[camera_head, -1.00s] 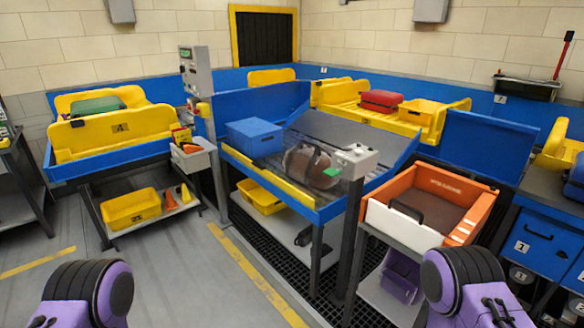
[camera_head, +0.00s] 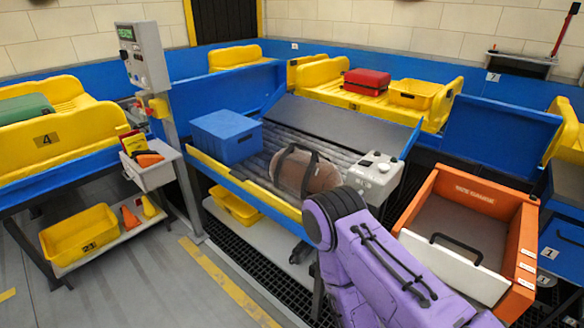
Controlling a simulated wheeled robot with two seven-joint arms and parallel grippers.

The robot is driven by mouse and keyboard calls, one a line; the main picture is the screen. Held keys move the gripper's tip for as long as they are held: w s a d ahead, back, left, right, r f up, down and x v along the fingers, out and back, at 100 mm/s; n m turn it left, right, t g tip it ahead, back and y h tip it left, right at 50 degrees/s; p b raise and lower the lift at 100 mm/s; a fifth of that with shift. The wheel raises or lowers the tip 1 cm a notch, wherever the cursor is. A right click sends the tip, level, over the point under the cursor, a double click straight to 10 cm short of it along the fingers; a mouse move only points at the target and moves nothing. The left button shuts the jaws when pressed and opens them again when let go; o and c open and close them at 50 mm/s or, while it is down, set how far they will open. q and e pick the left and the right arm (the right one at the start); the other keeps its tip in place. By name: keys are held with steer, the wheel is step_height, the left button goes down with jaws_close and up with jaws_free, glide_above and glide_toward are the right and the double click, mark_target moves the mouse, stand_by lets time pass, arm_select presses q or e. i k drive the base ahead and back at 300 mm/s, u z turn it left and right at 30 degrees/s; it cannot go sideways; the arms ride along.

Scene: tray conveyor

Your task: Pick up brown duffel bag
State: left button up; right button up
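The brown duffel bag (camera_head: 308,171) lies on the roller bed of the blue-sided conveyor (camera_head: 262,184), with its dark handles standing up on top. A blue box (camera_head: 226,137) sits on the same bed to its left, apart from it. One of my purple arms reaches in from the lower right, in front of the conveyor's near right corner. Its link hides that corner, just below and to the right of the bag. Neither of my grippers can be seen.
A control box (camera_head: 375,176) stands right of the bag. An orange-and-white bin (camera_head: 490,205) is at right. A red suitcase (camera_head: 366,82) and yellow tray (camera_head: 414,94) sit behind. A post with a READY display (camera_head: 143,57) rises at left. Grey floor (camera_head: 120,285) is clear at lower left.

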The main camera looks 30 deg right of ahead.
mark_target(302, 174)
steer(key=z, duration=0.25)
steer(key=i, duration=0.8)
steer(key=z, duration=1.3)
steer(key=i, duration=0.65)
steer(key=z, duration=0.65)
